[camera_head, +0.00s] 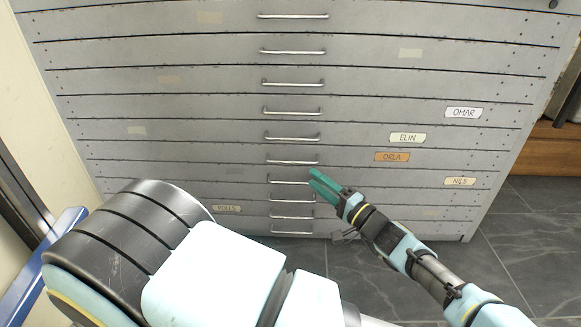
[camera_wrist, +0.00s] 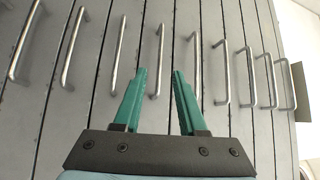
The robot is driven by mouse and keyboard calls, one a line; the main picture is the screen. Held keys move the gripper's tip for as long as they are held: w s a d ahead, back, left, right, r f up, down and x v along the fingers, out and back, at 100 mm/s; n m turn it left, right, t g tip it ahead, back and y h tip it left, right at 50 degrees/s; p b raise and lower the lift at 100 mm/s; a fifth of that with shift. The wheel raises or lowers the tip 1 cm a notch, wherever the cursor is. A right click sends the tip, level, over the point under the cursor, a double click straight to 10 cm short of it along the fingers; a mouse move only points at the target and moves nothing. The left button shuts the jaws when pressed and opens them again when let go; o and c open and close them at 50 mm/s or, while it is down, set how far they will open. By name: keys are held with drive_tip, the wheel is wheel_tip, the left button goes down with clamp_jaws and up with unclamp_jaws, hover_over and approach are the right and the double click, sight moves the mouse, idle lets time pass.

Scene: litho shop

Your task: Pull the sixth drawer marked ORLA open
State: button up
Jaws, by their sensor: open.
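The orange ORLA label (camera_head: 392,157) is on the right part of a grey drawer, sixth down from the top of the head view. That drawer looks flush and shut, and its bar handle (camera_head: 292,161) is in the middle of its front. My gripper (camera_head: 315,179) is open and empty, close to the cabinet just below the right end of that handle in the picture. In the wrist view, my green fingers (camera_wrist: 159,72) lie on either side of one handle (camera_wrist: 160,50), sixth from the right. I cannot tell how far the tips are from the drawer front.
Drawers with similar handles lie close above and below; the handle of the drawer below (camera_head: 288,181) is near my fingers. Dark tiled floor (camera_head: 530,240) is clear at right.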

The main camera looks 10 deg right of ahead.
sight(292, 162)
drive_tip(key=b+x, duration=0.2)
drive_tip(key=x, duration=0.7)
drive_tip(key=shift+w+a+b, duration=0.25)
drive_tip(key=shift+b, duration=0.15)
clamp_jaws()
idle(0.9)
